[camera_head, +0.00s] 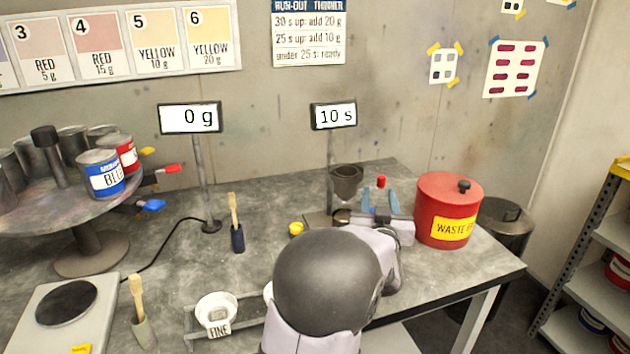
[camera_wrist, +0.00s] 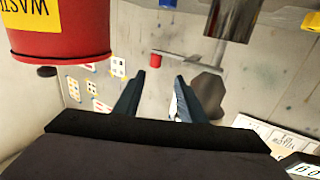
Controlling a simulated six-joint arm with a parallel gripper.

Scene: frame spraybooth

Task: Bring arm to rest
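My gripper (camera_head: 381,197) is at the back right of the bench, beside the red waste can. Its two bluish fingers also show in the wrist view (camera_wrist: 157,90), apart, with nothing held between them. A small red knob (camera_head: 381,182) shows beyond the fingers in the head view; a red piece on a grey bar (camera_wrist: 155,60) shows beyond them in the wrist view. My rounded grey arm parts fill the lower middle of the head view and hide part of the bench.
The red waste can (camera_head: 449,210) stands close right of my gripper. A dark cup (camera_head: 346,180) on a stand is just left. A scale (camera_head: 66,302), brushes, a FINE strainer (camera_head: 217,312) and a turntable of cans (camera_head: 62,198) lie farther left. Displays read 0 g and 10 s.

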